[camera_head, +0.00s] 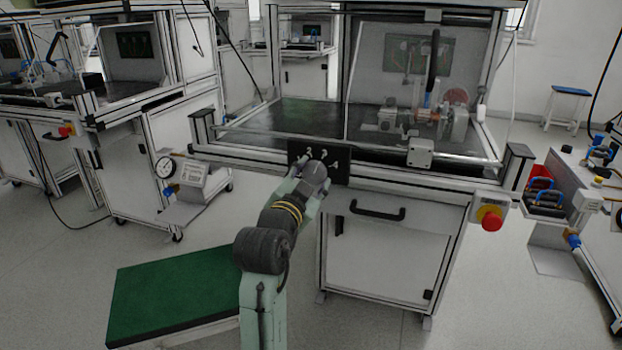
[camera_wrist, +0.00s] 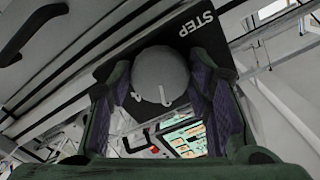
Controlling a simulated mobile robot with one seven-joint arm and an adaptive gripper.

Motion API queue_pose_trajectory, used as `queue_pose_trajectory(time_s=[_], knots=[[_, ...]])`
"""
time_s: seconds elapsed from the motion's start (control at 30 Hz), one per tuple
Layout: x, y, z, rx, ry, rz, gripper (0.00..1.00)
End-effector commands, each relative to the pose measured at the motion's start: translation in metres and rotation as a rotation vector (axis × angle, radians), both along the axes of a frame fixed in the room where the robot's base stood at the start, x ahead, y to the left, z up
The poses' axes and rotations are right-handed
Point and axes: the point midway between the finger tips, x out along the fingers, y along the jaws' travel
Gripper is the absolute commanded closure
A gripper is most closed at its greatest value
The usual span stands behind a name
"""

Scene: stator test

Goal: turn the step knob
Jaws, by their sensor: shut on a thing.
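A black panel (camera_head: 342,174) with white marks is mounted on the front rail of the test bench. In the wrist view the panel (camera_wrist: 184,32) carries the white word STEP. The step knob (camera_wrist: 160,72) shows there as a grey rounded shape between my two fingers, beside the lettering. My gripper (camera_wrist: 162,92) is shut on the knob, one finger on each side. In the head view my gripper (camera_head: 318,172) is at the panel, and my arm hides the knob and part of the panel.
A black drawer handle (camera_head: 377,211) is just below and right of the panel. A red emergency stop button (camera_head: 491,220) is farther right. A clear guard covers the bench top (camera_head: 300,112).

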Motion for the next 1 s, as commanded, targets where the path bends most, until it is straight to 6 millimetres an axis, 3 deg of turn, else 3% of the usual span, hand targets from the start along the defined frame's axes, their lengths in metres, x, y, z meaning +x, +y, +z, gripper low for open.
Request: queue_pose_trajectory(time_s=[0.1,0.13,0.43,0.77,1.0], knots=[[0.000,0.000,0.000,-0.001,0.002,0.000,0.82],[0.000,0.000,0.000,-0.001,0.002,0.000,0.54],[0.000,0.000,0.000,-0.001,0.000,0.000,0.34],[-0.002,0.001,0.000,-0.001,0.000,0.001,0.34],[-0.036,0.013,-0.001,-0.002,0.000,0.003,0.34]])
